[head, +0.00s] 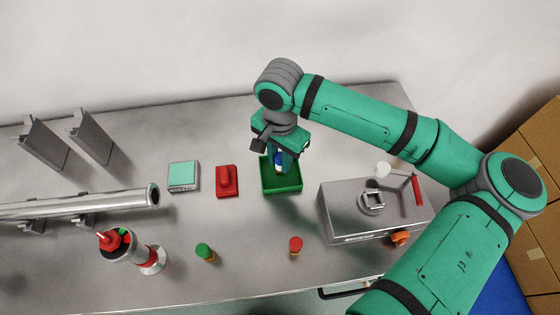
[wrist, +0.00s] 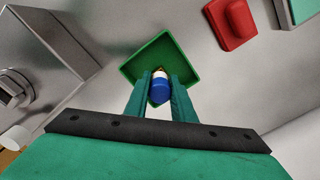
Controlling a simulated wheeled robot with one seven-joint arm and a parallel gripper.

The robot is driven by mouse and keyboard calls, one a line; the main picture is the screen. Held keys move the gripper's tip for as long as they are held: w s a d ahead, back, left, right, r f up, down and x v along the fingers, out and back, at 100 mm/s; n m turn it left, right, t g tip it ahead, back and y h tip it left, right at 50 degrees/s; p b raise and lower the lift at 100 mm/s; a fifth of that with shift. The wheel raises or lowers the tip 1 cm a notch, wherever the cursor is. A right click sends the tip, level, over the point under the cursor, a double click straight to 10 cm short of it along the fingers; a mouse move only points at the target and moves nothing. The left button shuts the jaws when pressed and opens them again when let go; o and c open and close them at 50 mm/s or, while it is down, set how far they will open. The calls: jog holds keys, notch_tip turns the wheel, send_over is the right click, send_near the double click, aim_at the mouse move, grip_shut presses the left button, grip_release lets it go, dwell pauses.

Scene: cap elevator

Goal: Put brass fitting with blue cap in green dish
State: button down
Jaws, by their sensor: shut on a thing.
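The brass fitting with the blue cap (wrist: 161,90) is between the fingers of my gripper (wrist: 160,88), which is shut on it. In the wrist view the blue cap faces the camera, with a white band and a little brass beyond it. The green dish (head: 283,190) stands on the table under my gripper (head: 280,160) in the head view. In the wrist view the dish (wrist: 184,60) lies beyond the fitting. The fitting is over or inside the dish; I cannot tell whether it touches the floor. My fingers partly hide it in the head view.
A red block (head: 227,181) and a pale green-topped box (head: 184,175) stand left of the dish. A grey metal box (head: 345,225) stands to the right. Fittings with a green cap (head: 204,251) and a red cap (head: 295,244) stand near the front edge.

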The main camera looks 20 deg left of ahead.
jog(key=shift+f, duration=0.6)
jog(key=shift+f, duration=0.1)
jog(key=c, duration=1.5)
grip_release()
notch_tip(320, 180, up, 12)
jog(key=shift+r, duration=0.1)
